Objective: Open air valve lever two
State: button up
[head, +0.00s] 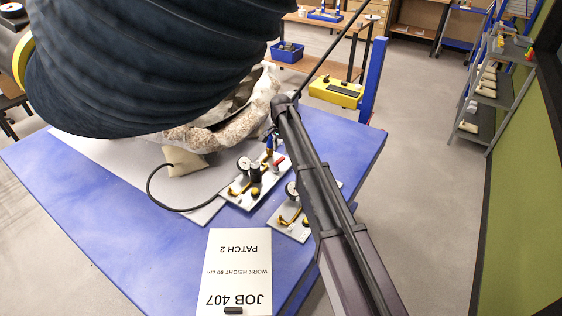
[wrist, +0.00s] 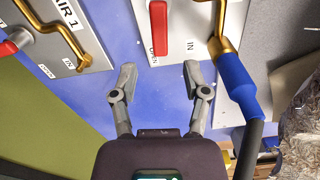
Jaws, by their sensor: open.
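In the wrist view a red lever (wrist: 158,30) lies along a pale valve plate (wrist: 176,72), with "OPEN" printed beside its free end. The plate's number is out of sight. A second plate marked "AIR 1" (wrist: 90,55) is at left, its red lever (wrist: 8,48) cut by the frame edge. My gripper (wrist: 159,72) is open and empty; its fingertips are below the first lever's end, apart from it. In the head view two valve plates (head: 240,199) (head: 279,226) lie on the blue table, with a red lever (head: 279,162). My gripper cannot be made out there.
A brass fitting with a blue connector (wrist: 236,82) stands right of the gripper. A dark ribbed duct (head: 150,60) hides much of the fossil (head: 225,133). A black hose (head: 152,194) curves across the table. A "JOB 407" sheet (head: 236,255) lies in front.

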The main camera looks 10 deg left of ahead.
aim_at(281, 159)
jog(key=shift+f+b, duration=2.1)
jog(key=shift+f, duration=0.3)
grip_shut()
